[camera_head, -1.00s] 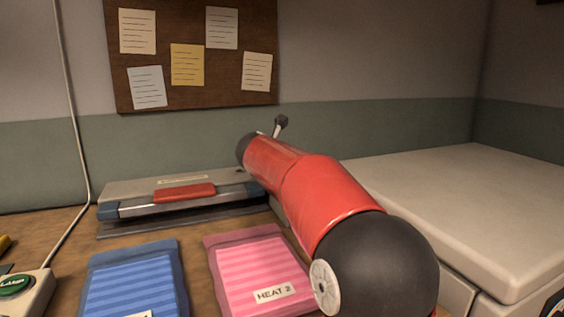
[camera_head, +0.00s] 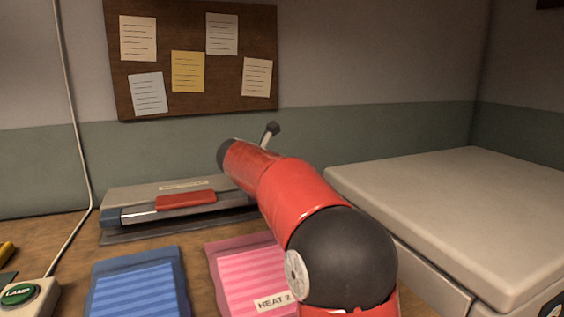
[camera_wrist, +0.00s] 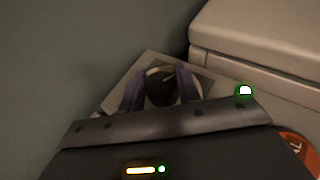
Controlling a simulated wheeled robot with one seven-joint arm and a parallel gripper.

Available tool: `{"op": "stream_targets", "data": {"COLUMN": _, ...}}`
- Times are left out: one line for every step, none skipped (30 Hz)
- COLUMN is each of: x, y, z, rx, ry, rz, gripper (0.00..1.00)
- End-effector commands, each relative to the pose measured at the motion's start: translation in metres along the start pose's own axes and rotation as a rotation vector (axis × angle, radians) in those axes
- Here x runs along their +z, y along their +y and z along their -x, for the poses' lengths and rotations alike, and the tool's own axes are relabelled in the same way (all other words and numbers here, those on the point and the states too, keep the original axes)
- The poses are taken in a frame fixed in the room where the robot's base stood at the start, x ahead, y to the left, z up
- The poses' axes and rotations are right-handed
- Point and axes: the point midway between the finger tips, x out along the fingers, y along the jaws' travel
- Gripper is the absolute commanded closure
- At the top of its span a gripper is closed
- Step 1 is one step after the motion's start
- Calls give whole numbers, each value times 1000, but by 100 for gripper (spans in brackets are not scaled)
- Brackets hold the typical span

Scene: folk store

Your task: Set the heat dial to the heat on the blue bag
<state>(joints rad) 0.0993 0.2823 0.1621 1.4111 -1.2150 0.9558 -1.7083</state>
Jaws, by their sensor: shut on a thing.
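The heat dial (camera_wrist: 160,87) is a dark round knob with a pale pointer mark, seen in the wrist view on a light plate. My gripper (camera_wrist: 161,88) has its two fingers on either side of the dial, shut on it. The head view hides the dial and the fingers behind my red arm. The blue bag (camera_head: 139,288) is striped and lies at the front left of the counter; its label is out of the frame. A pink striped bag (camera_head: 245,277) beside it has a label reading HEAT 2.
A grey sealer (camera_head: 180,200) with a red bar stands at the back of the counter. A green LAMP button (camera_head: 20,294) is at the left edge. A large pale box-like unit (camera_head: 440,200) fills the right. A cork board (camera_head: 190,60) hangs behind.

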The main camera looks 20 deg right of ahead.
Motion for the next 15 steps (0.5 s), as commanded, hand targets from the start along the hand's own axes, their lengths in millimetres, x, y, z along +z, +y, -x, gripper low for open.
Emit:
{"op": "stream_targets", "data": {"x": 1, "y": 1, "z": 1, "rx": -15, "ry": 0, "rz": -4, "gripper": 90}}
{"op": "stream_targets", "data": {"x": 1, "y": 1, "z": 1, "rx": -22, "ry": -1, "rz": -7, "gripper": 90}}
{"op": "stream_targets", "data": {"x": 0, "y": 1, "z": 1, "rx": -28, "ry": -2, "rz": -10, "gripper": 90}}
{"op": "stream_targets", "data": {"x": 0, "y": 0, "z": 1, "rx": -30, "ry": -2, "rz": -11, "gripper": 90}}
{"op": "stream_targets", "data": {"x": 0, "y": 0, "z": 0, "rx": -30, "ry": -2, "rz": -11, "gripper": 90}}
{"op": "stream_targets", "data": {"x": -1, "y": 0, "z": 0, "rx": -30, "ry": -2, "rz": -11, "gripper": 90}}
{"op": "stream_targets", "data": {"x": -1, "y": 0, "z": 0, "rx": -30, "ry": -2, "rz": -11, "gripper": 90}}
{"op": "stream_targets", "data": {"x": -1, "y": 0, "z": 0, "rx": -29, "ry": -2, "rz": -11, "gripper": 90}}
{"op": "stream_targets", "data": {"x": -1, "y": 0, "z": 0, "rx": -29, "ry": -2, "rz": -11, "gripper": 90}}
{"op": "stream_targets", "data": {"x": -1, "y": 0, "z": 0, "rx": -29, "ry": -2, "rz": -11, "gripper": 90}}
{"op": "stream_targets", "data": {"x": -1, "y": 0, "z": 0, "rx": -29, "ry": -2, "rz": -11, "gripper": 90}}
{"op": "stream_targets", "data": {"x": -1, "y": 0, "z": 0, "rx": -29, "ry": -2, "rz": -11, "gripper": 62}}
{"op": "stream_targets", "data": {"x": -1, "y": 0, "z": 0, "rx": -29, "ry": -2, "rz": -11, "gripper": 58}}
{"op": "stream_targets", "data": {"x": -1, "y": 0, "z": 0, "rx": -28, "ry": -2, "rz": -11, "gripper": 54}}
{"op": "stream_targets", "data": {"x": 0, "y": 0, "z": 0, "rx": -28, "ry": -2, "rz": -11, "gripper": 49}}
